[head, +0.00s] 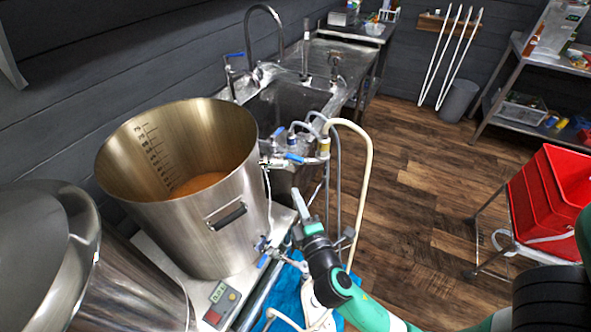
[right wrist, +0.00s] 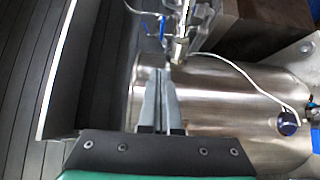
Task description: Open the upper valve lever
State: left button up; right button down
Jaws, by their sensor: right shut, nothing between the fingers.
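The large steel kettle (head: 225,205) holds an amber liquid and stands at the left centre in the head view. Its upper valve, with a blue lever (head: 293,157), sticks out from the kettle's right side near the rim. A blue lever (right wrist: 162,27) also shows at the top of the right wrist view, beyond the fingertips. My right gripper (head: 299,198) is shut and empty, below and apart from the upper lever. In the right wrist view its two grey fingers (right wrist: 160,75) lie together before the kettle wall. My left gripper is not in view.
A lower valve with a blue lever (head: 262,261) sits near the kettle's base. A cream hose (head: 369,165) loops close to my right gripper. A sink (head: 285,105) stands behind. A red crate (head: 535,205) is at the right; the wooden floor between is mostly clear.

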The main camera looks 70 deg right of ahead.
aim_at(291, 159)
jog(key=x, duration=0.3)
jog(key=s+d+x, duration=0.1)
jog(key=x, duration=0.5)
jog(key=shift+d, duration=0.4)
jog(key=shift+d+p, duration=0.3)
jog(key=shift+d, duration=0.25)
